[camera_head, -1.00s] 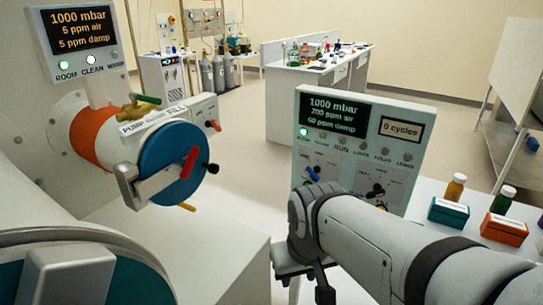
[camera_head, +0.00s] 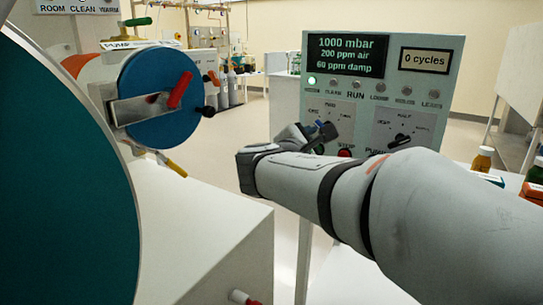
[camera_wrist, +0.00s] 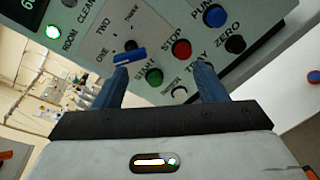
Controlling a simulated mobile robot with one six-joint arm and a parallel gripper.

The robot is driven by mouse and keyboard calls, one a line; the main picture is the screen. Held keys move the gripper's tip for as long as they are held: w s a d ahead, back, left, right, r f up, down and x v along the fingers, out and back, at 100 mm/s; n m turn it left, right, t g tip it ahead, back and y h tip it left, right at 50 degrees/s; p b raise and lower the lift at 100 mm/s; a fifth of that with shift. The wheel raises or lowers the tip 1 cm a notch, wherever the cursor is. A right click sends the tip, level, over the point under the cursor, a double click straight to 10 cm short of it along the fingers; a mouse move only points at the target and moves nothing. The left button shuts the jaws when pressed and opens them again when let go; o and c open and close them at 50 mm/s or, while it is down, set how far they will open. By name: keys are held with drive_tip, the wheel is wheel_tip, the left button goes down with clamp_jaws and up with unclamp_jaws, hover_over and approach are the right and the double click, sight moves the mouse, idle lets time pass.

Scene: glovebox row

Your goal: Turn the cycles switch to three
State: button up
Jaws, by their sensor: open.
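The cycles switch (camera_wrist: 130,46), a dark knob with a blue bar across its lower side, is on the panel between labels ONE, TWO and THREE in the wrist view. I cannot tell which label it points at. My gripper (camera_wrist: 160,70) is open, its two blue fingers spread toward the panel. The left finger's tip is close to the blue bar; whether they touch is unclear. In the head view my gripper (camera_head: 322,134) is at the panel's lower left and partly covers the switch. The display (camera_head: 425,60) reads 0 cycles.
Another black knob (camera_head: 400,140) is on the panel's right. A blue round door (camera_head: 158,97) with a red handle is at left.

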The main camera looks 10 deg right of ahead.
drive_tip(key=w+d, duration=0.1)
drive_tip(key=w, duration=0.1)
drive_tip(key=w+d+r+n+t+b, duration=0.1)
drive_tip(key=w, duration=0.2)
drive_tip(key=w+d+n+t+b, duration=0.1)
drive_tip(key=w, duration=0.1)
drive_tip(key=shift+w+d+r+h, duration=0.3)
drive_tip(key=shift+d+r, duration=0.05)
drive_tip(key=shift+d, duration=0.05)
drive_tip(key=shift+c, duration=0.4)
